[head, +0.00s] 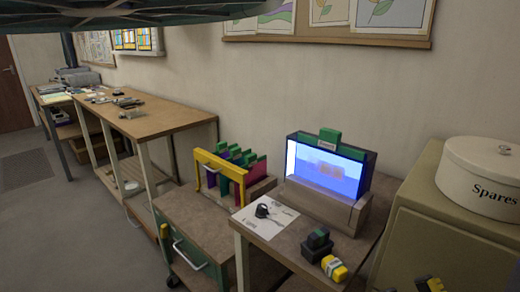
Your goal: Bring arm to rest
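Whether the gripper holds anything is hidden. A dark green structure (150,14) crosses the top of the view; I cannot tell what it is.
A small table (290,250) bears a lit blue panel (325,170), a paper sheet (264,219) and small dark and yellow blocks (334,268). A rack (212,170) of coloured panes stands behind left. A "Spares" tin (480,180) sits on a cabinet (430,240). Floor at left is clear.

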